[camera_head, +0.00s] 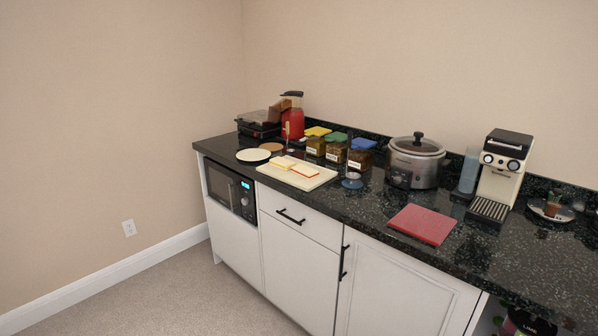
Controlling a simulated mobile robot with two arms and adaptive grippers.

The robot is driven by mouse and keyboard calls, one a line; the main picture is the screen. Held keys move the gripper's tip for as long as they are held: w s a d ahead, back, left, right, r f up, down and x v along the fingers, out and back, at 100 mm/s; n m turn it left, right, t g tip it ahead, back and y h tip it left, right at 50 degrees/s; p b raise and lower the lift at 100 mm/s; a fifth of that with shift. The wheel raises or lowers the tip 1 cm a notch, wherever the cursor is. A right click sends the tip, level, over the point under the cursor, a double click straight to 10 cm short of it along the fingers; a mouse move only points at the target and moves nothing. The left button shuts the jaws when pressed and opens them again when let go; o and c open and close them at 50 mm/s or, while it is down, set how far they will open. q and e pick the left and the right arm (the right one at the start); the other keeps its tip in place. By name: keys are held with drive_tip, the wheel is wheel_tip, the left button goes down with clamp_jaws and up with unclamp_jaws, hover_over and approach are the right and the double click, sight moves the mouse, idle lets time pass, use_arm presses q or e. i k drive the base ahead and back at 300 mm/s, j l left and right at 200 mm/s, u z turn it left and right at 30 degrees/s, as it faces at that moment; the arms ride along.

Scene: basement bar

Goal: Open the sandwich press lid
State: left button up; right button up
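A low dark appliance that looks like the sandwich press (257,122) sits at the far left end of the black counter, near the wall corner. It is small in the picture, so I cannot tell for certain how its lid stands. Neither of my grippers is in view.
A cutting board (308,183) with sandwich slices, jars, a slow cooker (416,160), a red board (422,224) and a coffee machine (502,172) fill the black counter (372,203). The carpet (205,300) in front is clear.

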sight(257, 121)
drive_tip(key=i+j+z, duration=0.1)
drive_tip(key=i+j, duration=0.65)
drive_tip(key=i, duration=0.2)
drive_tip(key=i+j+z, duration=0.1)
drive_tip(key=i+j, duration=0.75)
